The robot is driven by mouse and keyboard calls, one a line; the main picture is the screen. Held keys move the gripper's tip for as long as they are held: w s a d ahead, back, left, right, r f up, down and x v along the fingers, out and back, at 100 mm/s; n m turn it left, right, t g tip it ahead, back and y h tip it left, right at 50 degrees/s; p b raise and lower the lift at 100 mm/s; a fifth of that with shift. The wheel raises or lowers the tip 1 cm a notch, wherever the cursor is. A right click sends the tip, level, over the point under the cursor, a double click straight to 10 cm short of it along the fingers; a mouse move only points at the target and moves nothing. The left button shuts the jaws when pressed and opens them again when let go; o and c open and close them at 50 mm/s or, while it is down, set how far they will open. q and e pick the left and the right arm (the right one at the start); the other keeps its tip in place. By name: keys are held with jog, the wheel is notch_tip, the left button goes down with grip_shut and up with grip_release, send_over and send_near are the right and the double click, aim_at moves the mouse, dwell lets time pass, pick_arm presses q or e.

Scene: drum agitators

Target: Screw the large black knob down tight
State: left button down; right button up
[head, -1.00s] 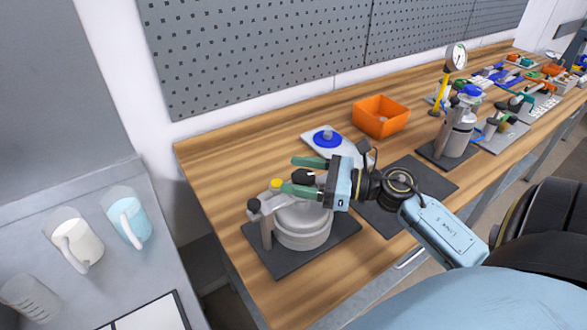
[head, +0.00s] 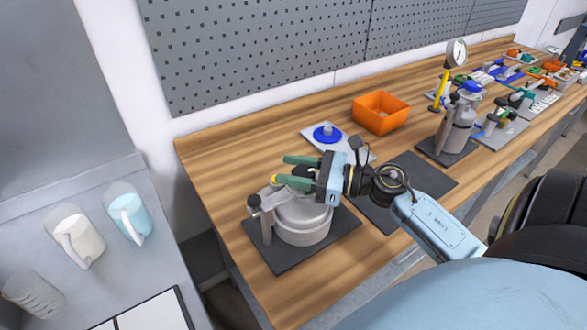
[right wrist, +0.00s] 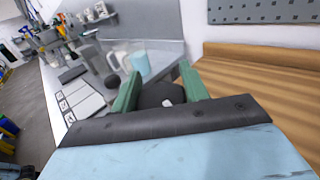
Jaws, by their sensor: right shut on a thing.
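The large black knob (head: 301,172) sits above the silver drum agitator (head: 303,222), largely hidden between the green fingers of my right gripper (head: 283,169). The gripper reaches in from the right, level with the knob, with one finger on each side of it. It is shut on the knob. In the right wrist view the dark round knob (right wrist: 160,95) fills the gap between the two green fingers. The drum stands upright on a dark mat (head: 335,240). My left gripper is not in view.
A post with a small black knob (head: 254,201) and a yellow cap (head: 274,180) stand close by. Behind are a plate with a blue knob (head: 326,133) and an orange bin (head: 381,112). A silver cylinder with a gauge (head: 458,135) stands right. Mugs (head: 127,215) stand left.

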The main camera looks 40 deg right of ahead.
jog(key=m+t+h+p, duration=0.1)
jog(key=h, duration=0.1)
jog(key=m+t+h+p, duration=0.1)
jog(key=m+h+p, duration=0.2)
jog(key=h+p, duration=0.1)
jog(key=shift+w+d+r+t, duration=0.1)
jog(key=shift+d+r+t, duration=0.15)
jog(key=shift+d+t, duration=0.15)
jog(key=shift+d+f+m+t+h+p, duration=0.15)
jog(key=shift+m+h+p, duration=0.6)
jog(key=shift+h, duration=0.4)
jog(key=shift+d+m+t+h+p, duration=0.15)
jog(key=shift+m+h+p, duration=0.4)
jog(key=shift+m+h, duration=0.45)
jog(key=shift+d+m+g+h+p, duration=0.15)
jog(key=shift+m+h+p, duration=0.35)
jog(key=shift+m+h, duration=0.65)
jog(key=shift+d+m+g+h+p, duration=0.1)
jog(key=shift+m+g+h+p, duration=0.3)
jog(key=shift+h, duration=1.2)
jog(key=shift+m+g+h, duration=0.25)
jog(key=shift+m+h, duration=0.55)
jog(key=shift+h, duration=0.3)
jog(key=shift+d+m+g+h, duration=0.15)
jog(key=shift+m+g+h, duration=0.35)
jog(key=shift+h, duration=0.3)
jog(key=shift+d+m+g+h, duration=0.15)
jog(key=shift+m+g+h, duration=0.25)
jog(key=shift+m+h, duration=0.3)
jog(key=shift+h, duration=0.3)
